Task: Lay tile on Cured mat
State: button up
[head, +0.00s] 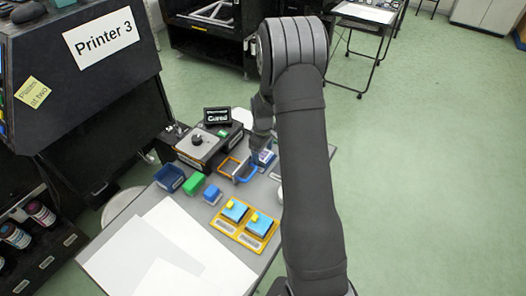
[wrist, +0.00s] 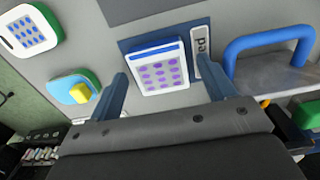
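A white tile (wrist: 161,68) with purple dots and a blue edge lies on a dark blue mat (wrist: 128,45) in the wrist view. A label reading "pad" stands beside it, partly cut by my finger. My gripper (wrist: 168,86) is open, one finger on either side of the tile's near end, with nothing visibly held. In the head view my gripper (head: 263,146) hangs low over the grey table, and the tile (head: 267,156) shows just beside it. A black sign (head: 217,116) reading "Cured" stands behind; I cannot tell which mat it marks.
A blue handle (wrist: 268,42) stands close right of the tile. Another dotted tile (wrist: 30,33) and a blue block with a yellow knob (wrist: 75,90) lie left. An orange tray (head: 220,224), a green box (head: 193,184) and a blue bin (head: 169,178) occupy the table. White sheets (head: 150,250) cover its front.

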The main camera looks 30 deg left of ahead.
jog(key=shift+r, duration=0.1)
notch_tip(320, 180, up, 12)
dwell(0.5)
send_over(263, 155)
jog(key=shift+f, duration=4.1)
